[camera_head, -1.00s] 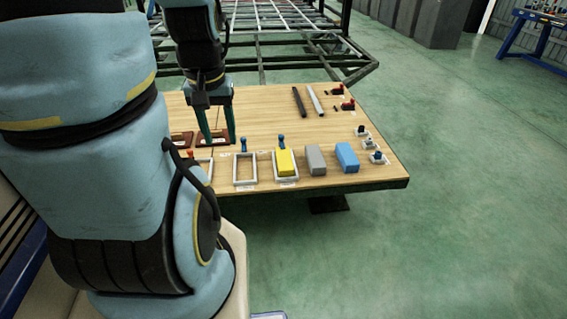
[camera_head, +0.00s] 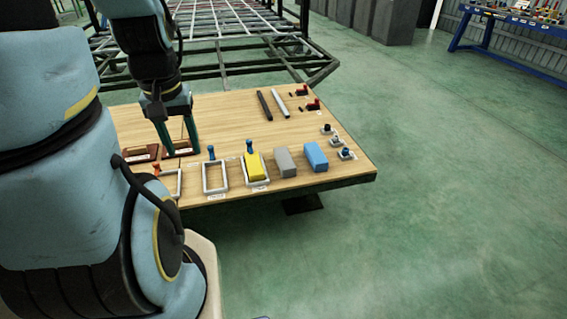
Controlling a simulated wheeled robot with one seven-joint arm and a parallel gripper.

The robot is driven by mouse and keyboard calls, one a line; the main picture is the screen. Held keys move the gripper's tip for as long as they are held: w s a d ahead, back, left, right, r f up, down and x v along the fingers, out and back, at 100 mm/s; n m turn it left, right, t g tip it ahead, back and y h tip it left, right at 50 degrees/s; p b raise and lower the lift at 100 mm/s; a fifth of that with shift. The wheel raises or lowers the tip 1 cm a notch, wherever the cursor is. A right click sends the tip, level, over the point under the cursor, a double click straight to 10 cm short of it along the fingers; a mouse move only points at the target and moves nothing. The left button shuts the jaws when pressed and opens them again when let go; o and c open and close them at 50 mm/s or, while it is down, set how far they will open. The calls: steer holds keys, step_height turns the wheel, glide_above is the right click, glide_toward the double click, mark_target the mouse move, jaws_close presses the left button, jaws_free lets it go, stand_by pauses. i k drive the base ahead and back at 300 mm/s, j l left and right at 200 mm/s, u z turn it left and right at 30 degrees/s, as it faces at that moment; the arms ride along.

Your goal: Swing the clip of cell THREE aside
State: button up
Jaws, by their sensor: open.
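Three white cell frames stand in a row along the table's near edge; their labels are too small to read, so I cannot tell which is cell THREE. The left frame (camera_head: 179,184) is partly hidden by my arm and has an orange-red clip (camera_head: 156,169). The middle frame (camera_head: 204,180) is empty, with a blue clip (camera_head: 211,153) upright at its far side. The right frame (camera_head: 264,182) holds a yellow block (camera_head: 255,168), with another blue clip (camera_head: 249,147) behind it. My gripper (camera_head: 182,151) is open, pointing down, left of and beyond the middle frame, over a brown tray.
Brown trays (camera_head: 185,152) lie under and left of my gripper. A grey block (camera_head: 285,162) and a blue block (camera_head: 315,156) stand right of the frames. Two rods (camera_head: 280,104), red-and-black parts (camera_head: 313,105) and small fittings (camera_head: 345,154) lie farther right. The table's middle is clear.

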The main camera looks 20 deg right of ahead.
mark_target(210, 148)
steer(key=u, duration=0.35)
steer(key=i+u, duration=0.15)
steer(key=i, duration=1.3)
